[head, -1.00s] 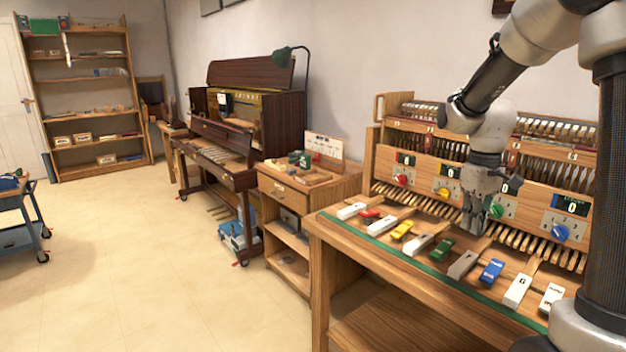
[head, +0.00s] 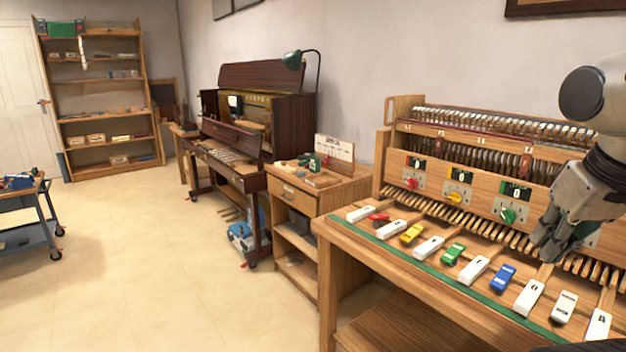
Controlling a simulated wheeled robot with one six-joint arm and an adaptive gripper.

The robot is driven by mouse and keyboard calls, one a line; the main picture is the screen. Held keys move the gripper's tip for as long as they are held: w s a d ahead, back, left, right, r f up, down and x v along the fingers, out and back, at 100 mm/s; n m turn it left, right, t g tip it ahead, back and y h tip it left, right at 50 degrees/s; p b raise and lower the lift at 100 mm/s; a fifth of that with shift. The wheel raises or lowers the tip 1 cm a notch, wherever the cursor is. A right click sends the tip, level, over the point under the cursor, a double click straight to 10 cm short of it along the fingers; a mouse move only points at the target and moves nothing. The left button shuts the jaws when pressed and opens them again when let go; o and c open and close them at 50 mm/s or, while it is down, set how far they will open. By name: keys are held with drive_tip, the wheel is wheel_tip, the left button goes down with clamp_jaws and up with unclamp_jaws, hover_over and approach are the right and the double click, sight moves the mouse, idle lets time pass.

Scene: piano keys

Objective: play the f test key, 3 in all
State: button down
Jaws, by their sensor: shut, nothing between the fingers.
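A row of test keys lies on the wooden bench (head: 350,238), mixing white keys with red, yellow, green and blue ones. A white key (head: 472,270) between the green key (head: 453,254) and the blue key (head: 503,278) carries a small mark that may be an F; I cannot read it surely. Another white key (head: 527,297) lies right of the blue one. My gripper (head: 542,247) is shut and empty, fingers pointing down and left, over the back of the bench behind the blue and white keys. It appears clear of the key fronts.
Behind the keys stands a wooden action frame (head: 392,160) with dials: a red knob (head: 410,184), a yellow knob (head: 455,197) and a green knob (head: 507,215). My arm hides its right part. A small cabinet (head: 300,198) adjoins the bench; open floor (head: 180,270) lies left.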

drive_tip(key=shift+f, duration=0.1)
idle(0.3)
drive_tip(key=n+g, duration=0.4)
drive_tip(key=n, duration=0.3)
hover_over(465, 270)
wheel_tip(465, 270, down, 8)
drive_tip(key=shift+w+n, duration=0.1)
drive_tip(key=shift+n, duration=0.2)
wheel_tip(465, 270, down, 14)
drive_tip(key=shift+r, duration=0.15)
